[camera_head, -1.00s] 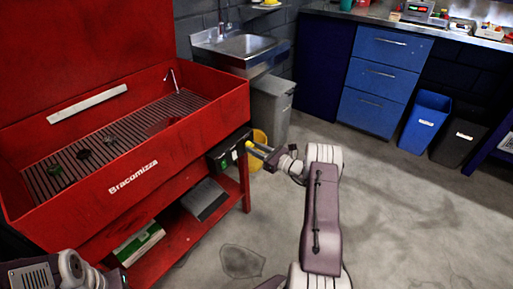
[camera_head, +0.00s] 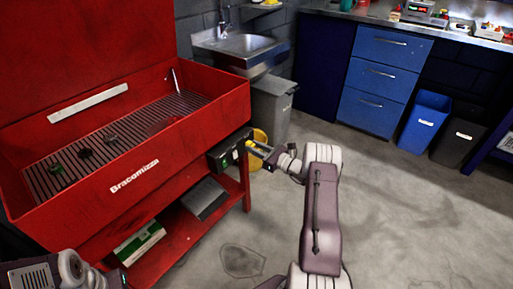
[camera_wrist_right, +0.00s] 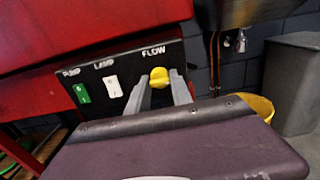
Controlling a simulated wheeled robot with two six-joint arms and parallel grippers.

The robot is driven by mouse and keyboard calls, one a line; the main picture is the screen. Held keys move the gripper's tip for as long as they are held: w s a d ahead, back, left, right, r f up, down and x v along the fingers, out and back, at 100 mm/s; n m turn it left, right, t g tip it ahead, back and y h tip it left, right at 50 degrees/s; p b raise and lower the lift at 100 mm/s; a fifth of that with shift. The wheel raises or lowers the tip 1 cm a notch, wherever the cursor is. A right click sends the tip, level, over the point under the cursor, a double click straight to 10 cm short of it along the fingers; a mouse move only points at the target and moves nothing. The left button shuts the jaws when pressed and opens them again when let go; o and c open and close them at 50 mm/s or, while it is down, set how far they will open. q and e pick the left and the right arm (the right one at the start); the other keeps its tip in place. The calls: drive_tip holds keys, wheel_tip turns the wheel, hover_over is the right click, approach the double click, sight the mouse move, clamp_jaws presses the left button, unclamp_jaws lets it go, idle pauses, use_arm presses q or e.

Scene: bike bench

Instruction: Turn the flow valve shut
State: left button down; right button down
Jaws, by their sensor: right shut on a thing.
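The flow valve is a yellow knob (camera_wrist_right: 159,76) under the word FLOW on a black control panel (camera_wrist_right: 124,66). The panel sits at the right end of the red parts washer (camera_head: 185,140), and the knob is small in the head view. My right gripper (camera_wrist_right: 160,84) is shut on the knob, with one grey finger on each side. In the head view the right gripper (camera_head: 257,149) reaches the panel from the right. My left arm shows at the bottom left corner, and its fingers are out of view.
A green PUMP switch (camera_wrist_right: 81,93) and a white LAMP switch (camera_wrist_right: 112,87) are left of the knob. A yellow bucket (camera_head: 260,137) and a grey bin (camera_head: 271,108) stand behind the panel. A sink (camera_head: 245,45) is on the back wall. The floor at right is open.

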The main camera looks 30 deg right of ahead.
drive_tip(key=shift+w+d+r, duration=0.1)
drive_tip(key=shift+r, duration=0.05)
drive_tip(key=c, duration=1.3)
unclamp_jaws()
drive_tip(key=shift+o, duration=0.8)
drive_tip(key=shift+w+f, duration=0.15)
drive_tip(key=shift+f, duration=0.05)
drive_tip(key=p+v, duration=0.2)
drive_tip(key=v, duration=0.7)
